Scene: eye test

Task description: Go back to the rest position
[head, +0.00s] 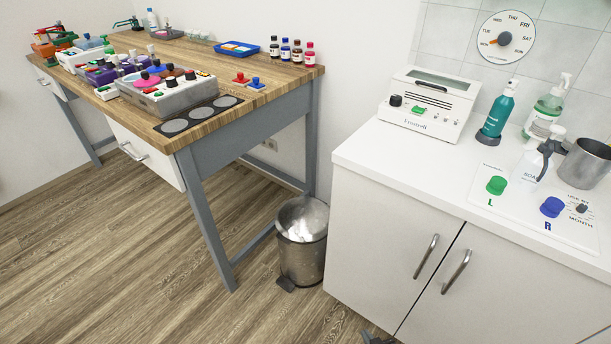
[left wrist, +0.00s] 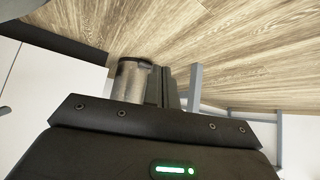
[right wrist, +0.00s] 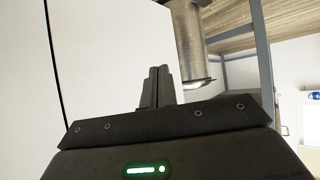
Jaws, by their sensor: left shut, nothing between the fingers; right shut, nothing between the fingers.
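My right gripper (head: 376,339) shows only as a small dark tip at the bottom edge of the head view, low in front of the white cabinet (head: 385,230). In the right wrist view its fingers (right wrist: 157,84) are together with nothing between them, and the pale cabinet front (right wrist: 100,60) fills the background. My left gripper is outside the head view. In the left wrist view its dark fingers (left wrist: 167,86) are closed and empty, with the metal bin (left wrist: 132,80) behind them. Neither gripper is seen touching anything.
The pedal bin (head: 302,240) stands between the wooden workbench (head: 255,107) and the cabinet. The cabinet top carries a white device (head: 428,103), bottles and a metal cup (head: 584,163). Cabinet handles (head: 456,271) stick out. The wooden floor (head: 130,260) at left is clear.

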